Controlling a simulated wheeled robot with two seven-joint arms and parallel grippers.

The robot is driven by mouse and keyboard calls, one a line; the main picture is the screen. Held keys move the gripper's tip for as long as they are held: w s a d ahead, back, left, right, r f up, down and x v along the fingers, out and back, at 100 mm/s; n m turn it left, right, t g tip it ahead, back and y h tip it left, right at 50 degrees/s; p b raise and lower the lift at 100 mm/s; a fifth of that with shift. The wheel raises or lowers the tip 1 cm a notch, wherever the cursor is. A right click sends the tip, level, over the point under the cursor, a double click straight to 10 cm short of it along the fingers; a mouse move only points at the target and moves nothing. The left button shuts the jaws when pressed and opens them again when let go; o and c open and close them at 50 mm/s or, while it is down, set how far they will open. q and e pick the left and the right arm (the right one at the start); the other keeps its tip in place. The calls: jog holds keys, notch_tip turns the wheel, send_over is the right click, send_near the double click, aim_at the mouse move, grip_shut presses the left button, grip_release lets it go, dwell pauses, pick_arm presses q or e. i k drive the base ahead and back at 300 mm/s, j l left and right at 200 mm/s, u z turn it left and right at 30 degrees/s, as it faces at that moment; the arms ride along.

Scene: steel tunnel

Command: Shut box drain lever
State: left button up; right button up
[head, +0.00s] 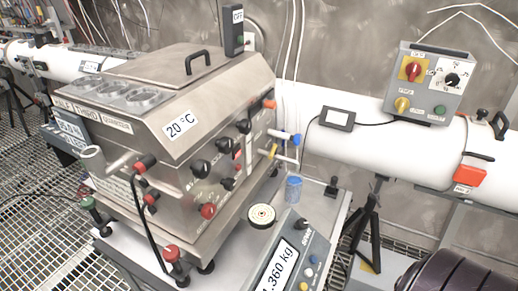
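A steel box (160,165) with a sloped front and a "20 °C" label stands at left centre on a metal cart. Several handles stick out of it: a blue-tipped one (294,138) and a yellow one (272,151) on short pipes at its right side, an orange one (268,104) above them, and a red-capped one (146,163) by the front pipe. A green one (88,203) and a red one (171,254) sit low at the front corners. I cannot tell which is the drain lever or its position. Neither gripper is in view.
A scale (288,262) reading kilograms, a round target-like disc (262,214) and a blue-capped jar (293,189) are right of the box. A white pipe (360,150) carries a control box (428,82). A dark ribbed object (458,275) fills the bottom right corner.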

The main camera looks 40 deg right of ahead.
aim_at(273, 152)
jog(key=k+l+u, duration=0.15)
jog(key=k+l, duration=0.3)
jog(key=l, duration=0.15)
jog(key=k+l+u, duration=0.15)
jog(key=k+l, duration=0.3)
jog(key=l, duration=0.1)
